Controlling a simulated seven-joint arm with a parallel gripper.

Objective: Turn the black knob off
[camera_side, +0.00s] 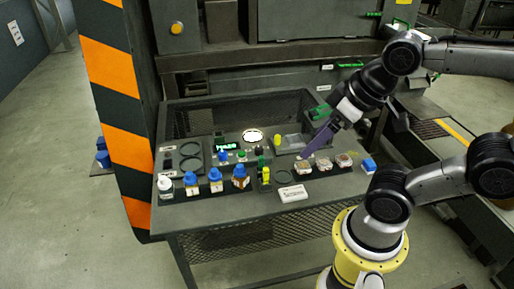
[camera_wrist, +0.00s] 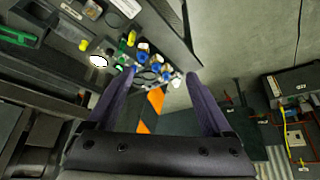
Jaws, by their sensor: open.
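My gripper (camera_side: 304,155) has purple fingers that point down and left above the right part of the panel, to the right of that dark piece. In the wrist view my gripper (camera_wrist: 161,74) shows its two fingers wide apart with nothing held between them. The panel's knobs lie beyond the fingertips there, and I cannot pick out the black knob among them.
An orange and black striped post (camera_side: 112,75) rises at the panel's left. Machine housing (camera_side: 280,70) stands behind it.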

